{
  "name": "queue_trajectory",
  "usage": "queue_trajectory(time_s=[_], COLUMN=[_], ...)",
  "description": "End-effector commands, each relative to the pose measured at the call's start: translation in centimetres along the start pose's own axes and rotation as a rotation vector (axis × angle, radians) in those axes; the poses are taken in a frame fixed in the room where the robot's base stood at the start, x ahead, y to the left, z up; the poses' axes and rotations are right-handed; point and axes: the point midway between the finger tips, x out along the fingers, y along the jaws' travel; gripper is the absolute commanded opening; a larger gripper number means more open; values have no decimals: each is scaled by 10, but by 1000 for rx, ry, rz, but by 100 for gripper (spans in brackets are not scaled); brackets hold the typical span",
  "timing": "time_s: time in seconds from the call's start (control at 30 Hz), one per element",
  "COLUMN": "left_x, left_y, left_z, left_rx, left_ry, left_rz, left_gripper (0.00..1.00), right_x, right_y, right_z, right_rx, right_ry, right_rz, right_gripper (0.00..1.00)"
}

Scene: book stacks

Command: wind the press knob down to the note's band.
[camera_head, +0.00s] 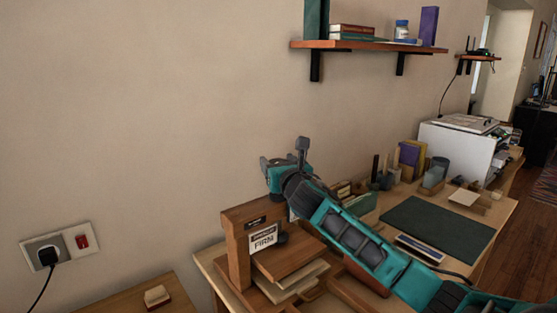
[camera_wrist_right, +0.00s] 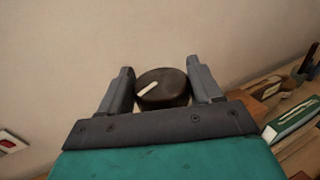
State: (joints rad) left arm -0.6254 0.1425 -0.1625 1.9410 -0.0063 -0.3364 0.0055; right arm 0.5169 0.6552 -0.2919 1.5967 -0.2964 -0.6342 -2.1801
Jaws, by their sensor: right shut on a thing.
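The wooden book press (camera_head: 237,250) stands at the near left end of the desk. A white note (camera_head: 263,238) on its front reads FIRM, with smaller print above that I read as pressure. My right gripper (camera_head: 284,160) is above the press's top beam. In the right wrist view the round dark brown press knob (camera_wrist_right: 163,92), with a pale pointer mark slanting across it, sits between the two fingers of my right gripper (camera_wrist_right: 160,88), which is shut on it. The knob is hidden behind my gripper in the head view. My left gripper is out of view.
A dark green mat (camera_head: 436,229) lies on the desk at right, with a white box-like machine (camera_head: 462,150) behind it. A wall shelf (camera_head: 370,46) hangs above. A wall socket with a plug (camera_head: 48,256) is at left. My right arm crosses the desk's front.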

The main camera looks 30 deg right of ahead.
Motion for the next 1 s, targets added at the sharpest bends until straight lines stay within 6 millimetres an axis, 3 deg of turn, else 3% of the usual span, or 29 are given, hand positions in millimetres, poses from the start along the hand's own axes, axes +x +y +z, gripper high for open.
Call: queue_trajectory(time_s=[0.3, 0.7, 1.0], left_x=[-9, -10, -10], left_y=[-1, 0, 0], left_z=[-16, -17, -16], left_rx=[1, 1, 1], left_ry=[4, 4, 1], left_rz=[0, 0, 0], left_gripper=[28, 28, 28], right_x=[1, 1, 1], right_y=[2, 1, 0], right_z=[4, 5, 6], right_rx=[7, 5, 4], right_ry=[-2, -6, -10], right_rz=[-277, -605, -736], right_gripper=[34, 34, 34])
